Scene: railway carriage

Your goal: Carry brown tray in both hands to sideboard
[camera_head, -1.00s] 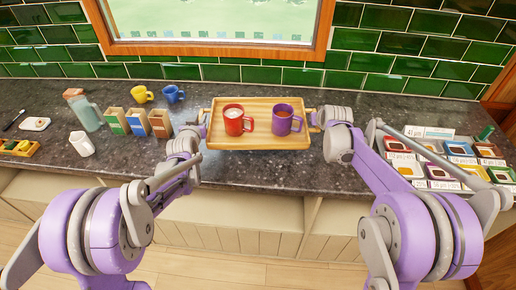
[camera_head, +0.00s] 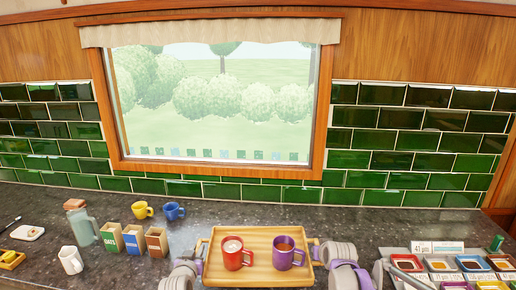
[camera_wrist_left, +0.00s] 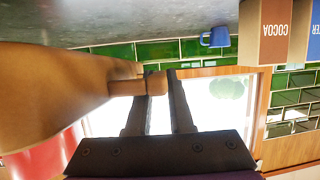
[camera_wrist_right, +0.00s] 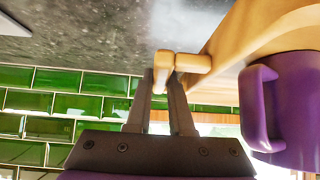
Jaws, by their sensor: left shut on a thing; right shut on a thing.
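The brown wooden tray (camera_head: 260,237) is level over the dark counter, with a red mug (camera_head: 233,254) and a purple mug (camera_head: 284,252) standing in it. I cannot tell whether it touches the counter. My left gripper (camera_head: 201,247) is shut on the tray's left handle; the handle's end shows between the fingers in the left wrist view (camera_wrist_left: 156,83). My right gripper (camera_head: 316,246) is shut on the right handle, which shows in the right wrist view (camera_wrist_right: 184,63). The mugs hold light and brown contents.
Left of the tray are several boxes (camera_head: 134,240), yellow (camera_head: 143,210) and blue (camera_head: 174,211) mugs, a bottle (camera_head: 83,225) and a white jug (camera_head: 70,260). A rack of coloured packets (camera_head: 470,264) stands right. Tiled wall and window (camera_head: 210,100) rise behind.

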